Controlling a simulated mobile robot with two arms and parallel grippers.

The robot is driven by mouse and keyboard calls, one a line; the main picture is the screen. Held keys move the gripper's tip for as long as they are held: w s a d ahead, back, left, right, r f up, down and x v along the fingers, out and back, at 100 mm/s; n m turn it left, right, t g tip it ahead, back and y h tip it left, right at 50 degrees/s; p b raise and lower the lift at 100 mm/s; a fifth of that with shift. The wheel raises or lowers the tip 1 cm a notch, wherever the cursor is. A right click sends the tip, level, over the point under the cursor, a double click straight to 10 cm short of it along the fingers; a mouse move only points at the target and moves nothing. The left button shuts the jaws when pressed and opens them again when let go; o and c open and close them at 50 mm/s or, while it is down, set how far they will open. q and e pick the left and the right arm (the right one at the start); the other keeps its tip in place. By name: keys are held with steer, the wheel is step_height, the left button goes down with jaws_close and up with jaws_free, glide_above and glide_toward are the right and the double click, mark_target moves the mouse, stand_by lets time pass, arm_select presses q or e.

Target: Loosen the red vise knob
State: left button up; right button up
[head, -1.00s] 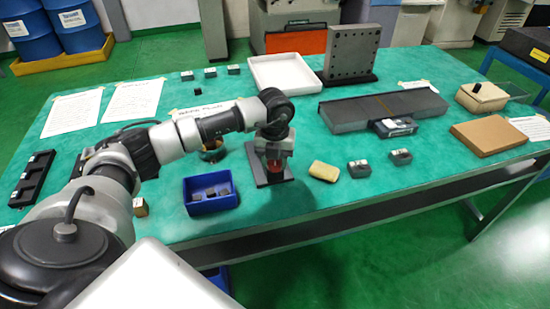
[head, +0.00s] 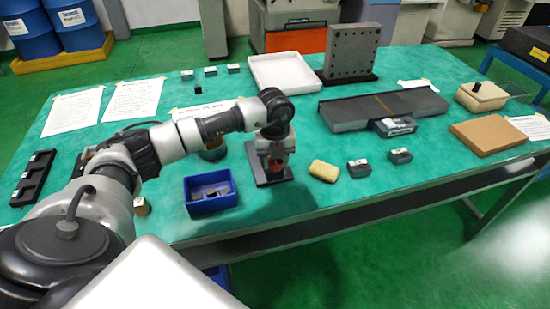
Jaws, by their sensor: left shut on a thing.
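The vise's dark base plate (head: 262,181) lies flat on the green table, with the rest of the vise mostly hidden behind my gripper and wrist. My right gripper is not in view.
A blue bin (head: 212,203) with small dark blocks stands left of the vise. A yellow sponge (head: 323,171) and dark labelled blocks (head: 357,168) lie to the right. A white tray (head: 285,73) and a grey plate with holes (head: 351,52) stand behind.

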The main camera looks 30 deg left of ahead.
arm_select(q)
steer(key=o, duration=0.9)
steer(key=shift+o, duration=0.2)
step_height(320, 180, up, 11)
steer(key=b, duration=0.1)
steer(key=shift+f, duration=0.1)
